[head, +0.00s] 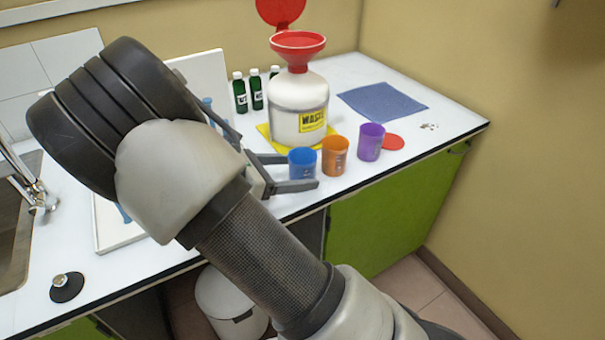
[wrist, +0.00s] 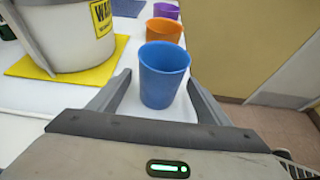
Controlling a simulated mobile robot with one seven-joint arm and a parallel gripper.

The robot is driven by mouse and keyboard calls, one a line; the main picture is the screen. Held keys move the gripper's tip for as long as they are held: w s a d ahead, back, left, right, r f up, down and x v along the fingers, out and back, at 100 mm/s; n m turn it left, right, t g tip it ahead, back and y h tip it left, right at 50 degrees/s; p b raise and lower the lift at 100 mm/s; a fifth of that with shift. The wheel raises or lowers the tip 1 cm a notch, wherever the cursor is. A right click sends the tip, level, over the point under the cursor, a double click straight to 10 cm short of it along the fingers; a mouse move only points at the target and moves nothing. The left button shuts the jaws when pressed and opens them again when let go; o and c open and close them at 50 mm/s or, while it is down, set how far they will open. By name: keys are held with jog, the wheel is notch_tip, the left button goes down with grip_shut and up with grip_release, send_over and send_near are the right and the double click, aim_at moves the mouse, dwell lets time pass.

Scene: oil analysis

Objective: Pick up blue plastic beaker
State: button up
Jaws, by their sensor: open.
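The blue plastic beaker (head: 302,163) stands upright on the white counter, at the left end of a row of three beakers. My gripper (head: 304,170) is open, with one finger on the far side of the blue beaker and one on the near side. In the wrist view the blue beaker (wrist: 163,75) stands between the two open fingers (wrist: 160,85), with its top rim in view. I cannot tell whether either finger touches it.
An orange beaker (head: 335,155) and a purple beaker (head: 370,142) stand to its right. A white waste container (head: 299,105) with a red funnel stands behind on a yellow mat (wrist: 57,68). A blue cloth (head: 382,102) lies farther back. The counter's front edge is close.

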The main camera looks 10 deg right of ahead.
jog(key=shift+x, duration=1.15)
jog(key=c, duration=1.2)
jog(key=shift+o, duration=0.2)
jog(key=shift+r, duration=0.15)
